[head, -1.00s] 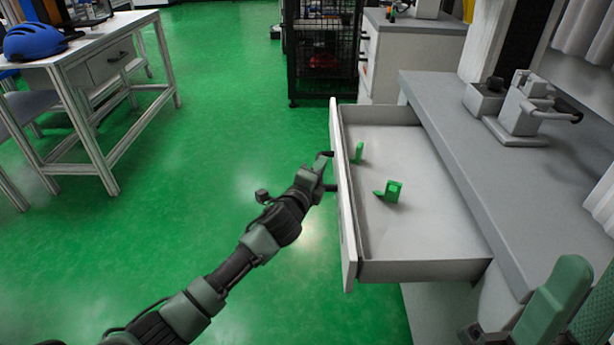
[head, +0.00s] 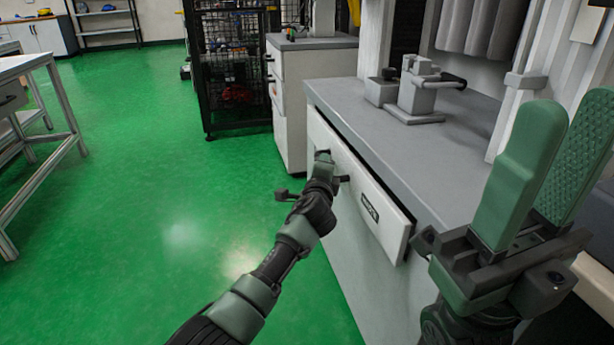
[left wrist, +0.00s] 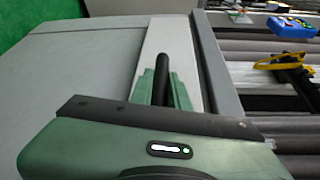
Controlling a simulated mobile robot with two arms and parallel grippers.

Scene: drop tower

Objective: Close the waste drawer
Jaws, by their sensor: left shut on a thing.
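The waste drawer (head: 360,195) is a white front with a dark label, set under the grey worktop. It sits at or very near the cabinet face; its right end seems to stand slightly proud. Its inside is hidden. My left gripper (head: 333,170) is at the far part of the drawer front. In the left wrist view its green fingers (left wrist: 162,88) are shut around the dark bar handle (left wrist: 162,70) on the white drawer front (left wrist: 180,45). My right gripper (head: 572,115) is raised at the right, its two green fingers apart with nothing between them.
The grey worktop (head: 350,110) carries a grey fixture (head: 418,90) with a dark lever. Another cabinet (head: 295,100) and a black mesh cage (head: 232,75) stand beyond. A white-framed table (head: 50,100) is at the left. Green floor between is clear.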

